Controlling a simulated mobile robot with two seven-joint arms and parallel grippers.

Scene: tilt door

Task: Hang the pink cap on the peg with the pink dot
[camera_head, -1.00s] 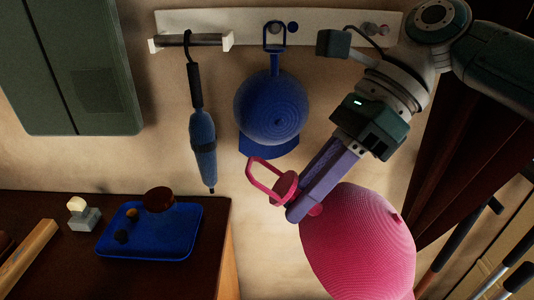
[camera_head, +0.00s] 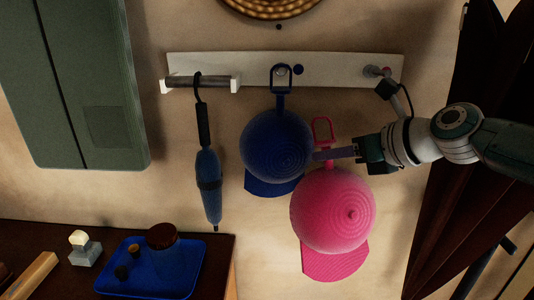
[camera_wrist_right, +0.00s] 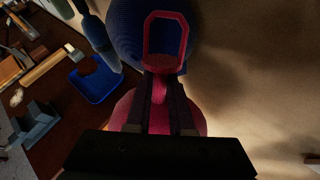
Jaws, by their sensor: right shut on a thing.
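The pink cap (camera_head: 333,210) hangs upright in front of the wall, brim down and loop (camera_head: 323,130) up. My right gripper (camera_head: 322,155) comes in from the right and is shut on the strap below the loop. In the right wrist view the jaws (camera_wrist_right: 160,95) close on the strap, with the loop (camera_wrist_right: 166,35) ahead of them. The right peg (camera_head: 371,71) on the white rail is bare, with a small pink dot (camera_head: 387,71) beside it. The cap is below and left of that peg, apart from it. My left gripper is not in view.
A blue cap (camera_head: 275,140) hangs on the middle peg by a blue dot (camera_head: 298,69), close to the pink cap's left. A blue umbrella (camera_head: 208,185) hangs from a bar further left. The white rail (camera_head: 335,70) is clear between the two pegs.

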